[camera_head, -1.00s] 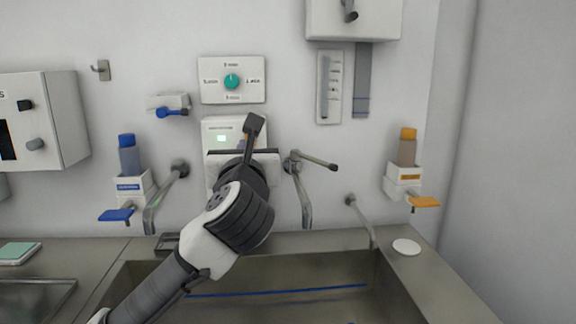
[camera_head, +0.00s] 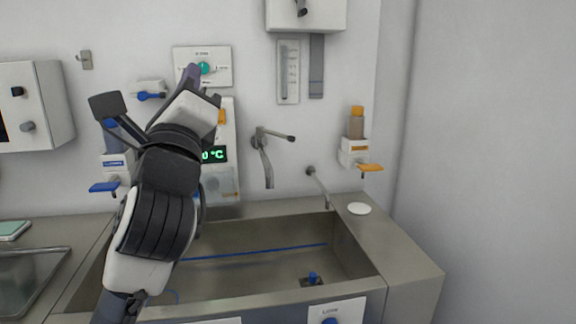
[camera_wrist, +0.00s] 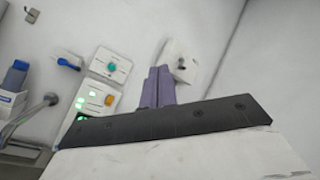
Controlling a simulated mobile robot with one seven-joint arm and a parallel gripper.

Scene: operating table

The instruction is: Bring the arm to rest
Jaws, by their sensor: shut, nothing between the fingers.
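My arm rises from the lower left of the head view, in front of the sink. The gripper holds nothing and appears apart from the wall fixtures. My arm hides part of the display panel (camera_head: 222,180) and the left part of the sink.
A steel sink (camera_head: 350,247) lies below, with a blue plug inside. Taps (camera_head: 264,155) stick out from the wall. Dispensers with a blue lever (camera_head: 104,187) and an orange lever (camera_head: 370,168) hang left and right. A wall box (camera_head: 45,105) is at the left. The right side is clear.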

